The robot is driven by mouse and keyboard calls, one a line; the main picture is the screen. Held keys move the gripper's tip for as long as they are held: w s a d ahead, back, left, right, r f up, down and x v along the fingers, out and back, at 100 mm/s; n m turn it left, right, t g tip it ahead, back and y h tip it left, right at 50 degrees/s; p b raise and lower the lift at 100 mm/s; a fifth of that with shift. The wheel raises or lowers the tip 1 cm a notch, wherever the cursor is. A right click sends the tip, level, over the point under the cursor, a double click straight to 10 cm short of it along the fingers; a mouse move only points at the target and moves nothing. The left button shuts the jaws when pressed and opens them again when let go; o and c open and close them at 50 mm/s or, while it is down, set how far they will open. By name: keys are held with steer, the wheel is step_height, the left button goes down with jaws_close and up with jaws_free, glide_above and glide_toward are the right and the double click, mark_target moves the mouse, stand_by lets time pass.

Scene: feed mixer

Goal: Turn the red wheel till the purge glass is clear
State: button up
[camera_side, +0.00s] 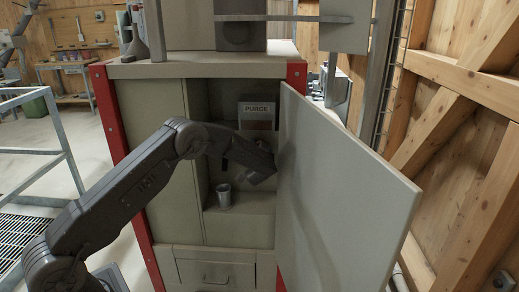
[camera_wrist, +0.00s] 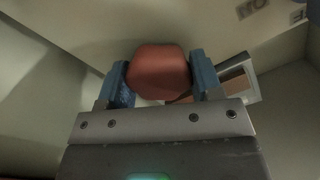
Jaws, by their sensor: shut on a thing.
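The red wheel (camera_wrist: 158,68) sits between the two blue fingers of my gripper (camera_wrist: 160,85) in the wrist view, and the gripper is shut on it. Part of the wheel is hidden by the gripper body. In the side view my arm reaches into the open cabinet, under the PURGE label (camera_side: 257,108); the fingertips and the wheel are hidden there. A framed window with brown in it (camera_wrist: 238,80) shows just right of the right finger in the wrist view. It seems to be the purge glass, partly covered by the finger.
The cabinet door (camera_side: 340,175) stands open to the right, close beside my gripper. A grey metal cup (camera_side: 224,195) stands on the cabinet shelf (camera_side: 245,207) below my arm. A drawer (camera_side: 215,272) is underneath. A railing (camera_side: 60,130) stands at the left.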

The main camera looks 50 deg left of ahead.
steer(key=shift+c, duration=0.6)
steer(key=shift+m, duration=0.3)
steer(key=m, duration=1.2)
steer(key=shift+f+m, duration=0.1)
steer(key=shift+m, duration=0.2)
steer(key=m, duration=1.2)
steer(key=shift+f, duration=0.15)
steer(key=shift+m, duration=0.4)
